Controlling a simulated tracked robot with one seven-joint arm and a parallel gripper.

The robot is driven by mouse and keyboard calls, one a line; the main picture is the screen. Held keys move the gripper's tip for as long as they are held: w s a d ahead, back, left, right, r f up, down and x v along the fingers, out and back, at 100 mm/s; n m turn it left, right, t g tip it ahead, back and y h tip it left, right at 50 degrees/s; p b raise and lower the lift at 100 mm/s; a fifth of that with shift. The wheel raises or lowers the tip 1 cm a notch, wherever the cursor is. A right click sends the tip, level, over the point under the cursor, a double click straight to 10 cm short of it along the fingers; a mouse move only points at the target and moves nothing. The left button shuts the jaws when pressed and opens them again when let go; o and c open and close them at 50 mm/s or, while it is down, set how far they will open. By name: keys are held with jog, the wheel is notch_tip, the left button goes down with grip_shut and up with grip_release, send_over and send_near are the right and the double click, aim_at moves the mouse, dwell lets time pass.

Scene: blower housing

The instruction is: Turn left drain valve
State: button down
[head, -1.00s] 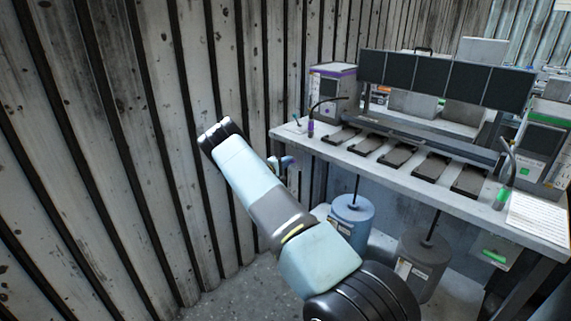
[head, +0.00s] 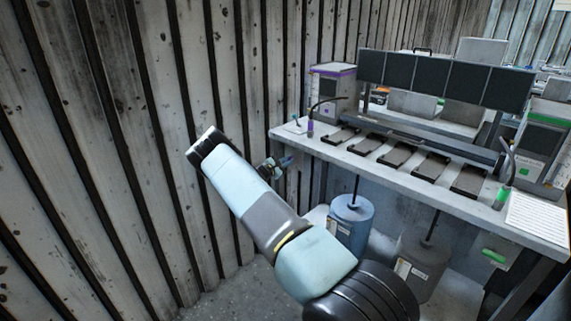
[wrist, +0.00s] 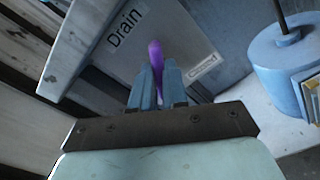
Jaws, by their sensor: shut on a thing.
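The left drain valve's purple handle (wrist: 156,62) shows in the wrist view, in front of a grey panel (wrist: 190,35) marked "Drain". My gripper (wrist: 157,82), with blue fingers, is shut on the handle, and its tip sticks out beyond the fingers. The fingers and wrist hide the handle's lower part and the valve body. In the head view my gripper (head: 283,163) is small, at the left end of the bench, and the grip is hard to make out there.
A blue canister (head: 351,222) and a grey canister (head: 421,265) stand under the bench (head: 400,185). It also holds several dark pads and a purple-topped box (head: 333,90). A corrugated wall (head: 100,160) rises close to my arm's left.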

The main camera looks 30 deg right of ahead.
jog(key=n, duration=0.4)
jog(key=shift+s+d+f+n, duration=0.25)
jog(key=shift+s+d+n, duration=0.05)
dwell(0.5)
jog(key=c, duration=1.1)
grip_release()
jog(key=shift+w, duration=0.1)
jog(key=shift+c, duration=0.2)
jog(key=shift+a+r, duration=0.1)
jog(key=shift+a, duration=0.05)
jog(key=shift+w, duration=0.1)
jog(key=v, duration=1.3)
jog(key=shift+a, duration=0.4)
